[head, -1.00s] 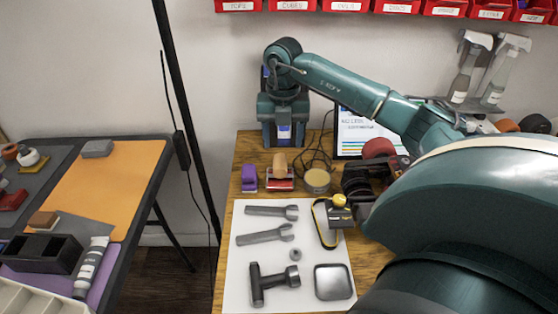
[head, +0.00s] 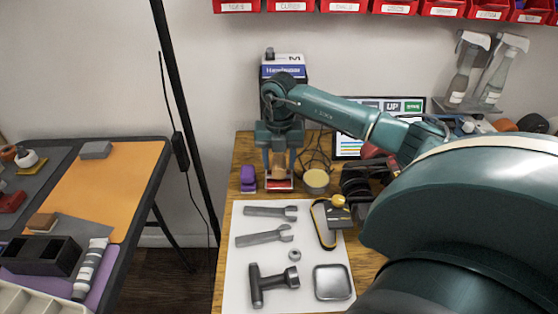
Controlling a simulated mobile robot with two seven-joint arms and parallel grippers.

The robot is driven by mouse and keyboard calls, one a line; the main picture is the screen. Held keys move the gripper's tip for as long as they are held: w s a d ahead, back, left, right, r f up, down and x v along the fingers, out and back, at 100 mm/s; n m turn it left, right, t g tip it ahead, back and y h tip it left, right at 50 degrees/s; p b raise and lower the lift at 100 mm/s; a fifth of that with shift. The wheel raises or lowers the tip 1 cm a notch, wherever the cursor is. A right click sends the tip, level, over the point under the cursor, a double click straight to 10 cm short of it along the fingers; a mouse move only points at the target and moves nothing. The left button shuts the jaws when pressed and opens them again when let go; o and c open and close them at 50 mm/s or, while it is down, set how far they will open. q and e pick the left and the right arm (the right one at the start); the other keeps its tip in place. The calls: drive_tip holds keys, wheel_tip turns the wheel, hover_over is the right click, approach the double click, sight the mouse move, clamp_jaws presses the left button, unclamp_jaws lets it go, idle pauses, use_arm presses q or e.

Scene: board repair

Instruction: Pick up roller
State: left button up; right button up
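The piece I take for the roller (head: 278,172) has a tan wooden handle and stands on a red and white base at the back of the wooden table. My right gripper (head: 280,162) points down right over it. Its two fingers are apart, one on each side of the handle, and I see no clear contact. The gripper partly hides the top of the handle. My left gripper is not in view.
A purple block (head: 248,179) stands close on the left and a round tin (head: 316,181) on the right. A blue and white box (head: 284,66) is behind. A white mat (head: 240,290) with wrenches and a hammer-like tool lies in front.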

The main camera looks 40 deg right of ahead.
drive_tip(key=c, duration=1)
drive_tip(key=shift+o, duration=0.2)
drive_tip(key=shift+r, duration=0.1)
wheel_tip(320, 180, up, 10)
